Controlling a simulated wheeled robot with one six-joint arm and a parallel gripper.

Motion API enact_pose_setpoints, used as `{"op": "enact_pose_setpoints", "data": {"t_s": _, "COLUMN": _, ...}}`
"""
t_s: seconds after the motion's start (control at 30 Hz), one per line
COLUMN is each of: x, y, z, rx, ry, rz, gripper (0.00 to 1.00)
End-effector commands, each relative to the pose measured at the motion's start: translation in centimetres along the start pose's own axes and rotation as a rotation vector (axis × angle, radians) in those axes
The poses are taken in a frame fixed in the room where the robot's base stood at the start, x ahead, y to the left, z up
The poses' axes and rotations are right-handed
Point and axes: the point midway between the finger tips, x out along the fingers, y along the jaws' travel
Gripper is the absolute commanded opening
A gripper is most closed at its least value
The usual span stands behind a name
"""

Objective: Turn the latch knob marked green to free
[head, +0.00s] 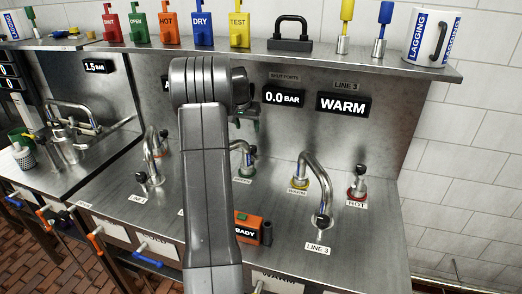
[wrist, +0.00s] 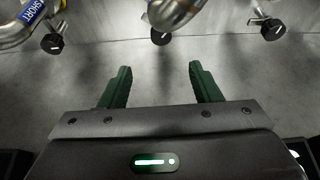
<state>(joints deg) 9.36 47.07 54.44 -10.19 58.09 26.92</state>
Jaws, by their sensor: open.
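In the head view, a tap with a green collar (head: 245,173) and a small dark knob (head: 251,150) stands on the steel counter just right of my arm, which partly hides it. The small label under it is too blurred to read. My gripper (head: 247,124) shows in part behind my arm, in front of the back panel and above this tap. In the wrist view, my gripper (wrist: 163,76) has its two green fingers wide apart with nothing between them. Black knobs, one at centre (wrist: 160,38), lie beyond the fingertips; I cannot tell which is the green-marked one.
Right of the green collar are a tap with a yellow collar (head: 299,183) and a red-collared knob marked HOT (head: 357,193). An orange box (head: 249,229) sits on the counter near my arm. A shelf (head: 330,58) with coloured tags and a mug (head: 430,37) runs above.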

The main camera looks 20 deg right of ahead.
Motion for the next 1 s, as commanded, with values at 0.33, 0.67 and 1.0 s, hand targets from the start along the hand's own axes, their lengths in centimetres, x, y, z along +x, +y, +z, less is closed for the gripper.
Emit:
{"op": "enact_pose_setpoints", "data": {"t_s": 0.33, "x": 5.2, "y": 0.0, "z": 0.0, "rx": 0.003, "ry": -0.003, "rz": 0.003, "gripper": 0.57}}
{"op": "enact_pose_setpoints", "data": {"t_s": 0.67, "x": 11.3, "y": 0.0, "z": 0.0, "rx": 0.003, "ry": -0.002, "rz": 0.002, "gripper": 0.57}}
{"op": "enact_pose_setpoints", "data": {"t_s": 1.0, "x": 13.7, "y": 0.0, "z": 0.0, "rx": 0.003, "ry": 0.001, "rz": 0.001, "gripper": 0.57}}
